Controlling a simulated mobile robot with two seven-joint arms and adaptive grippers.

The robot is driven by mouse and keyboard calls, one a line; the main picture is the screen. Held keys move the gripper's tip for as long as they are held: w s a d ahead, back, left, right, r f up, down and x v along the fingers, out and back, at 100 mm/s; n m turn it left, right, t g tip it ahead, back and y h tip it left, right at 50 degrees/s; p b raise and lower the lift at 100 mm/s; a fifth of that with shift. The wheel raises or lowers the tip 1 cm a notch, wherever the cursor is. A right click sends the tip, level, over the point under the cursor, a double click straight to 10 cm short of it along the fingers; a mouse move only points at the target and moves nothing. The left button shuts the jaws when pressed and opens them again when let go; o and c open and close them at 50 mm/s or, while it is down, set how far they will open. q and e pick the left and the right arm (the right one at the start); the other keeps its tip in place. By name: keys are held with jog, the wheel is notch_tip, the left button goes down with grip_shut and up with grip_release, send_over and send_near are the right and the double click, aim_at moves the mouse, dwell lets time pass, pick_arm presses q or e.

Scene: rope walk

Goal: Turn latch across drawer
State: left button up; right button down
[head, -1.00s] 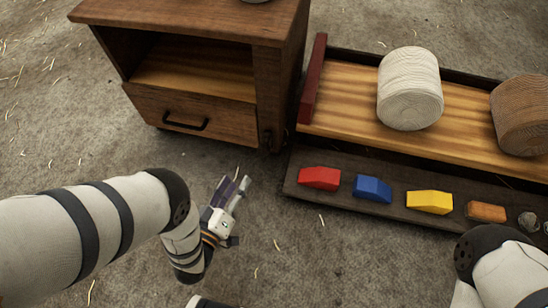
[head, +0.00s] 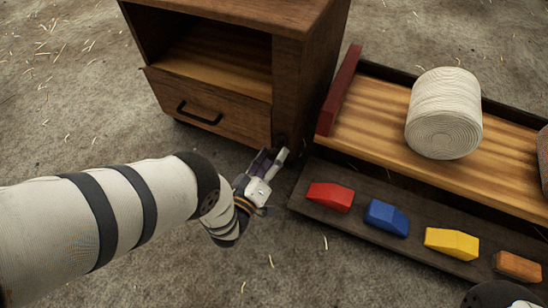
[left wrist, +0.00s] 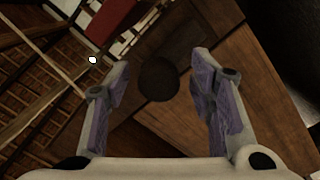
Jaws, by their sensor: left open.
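The wooden cabinet (head: 318,75) stands at the top of the head view, with its drawer (head: 240,113) shut below an open shelf. The drawer has a black bar handle (head: 200,113). A small dark part, likely the latch (head: 281,140), sits at the cabinet's lower right front edge, partly hidden by my fingers. In the left wrist view, a dark round piece (left wrist: 158,78) shows between and beyond the fingertips against brown wood. I cannot tell the latch's angle. My left gripper (head: 270,159) is open and empty, close in front of that edge. My right gripper is out of view.
Right of the cabinet is a wooden bench (head: 370,125) with a dark red end board (head: 339,90) and a white rope coil (head: 444,112). Its lower ledge holds red (head: 330,197), blue (head: 386,217), yellow (head: 451,243) and orange-brown blocks (head: 517,266). The floor in front is clear.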

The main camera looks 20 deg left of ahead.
pick_arm(q)
jog(key=shift+w, duration=0.2)
jog(key=c, duration=1.2)
jog(key=shift+o, duration=0.2)
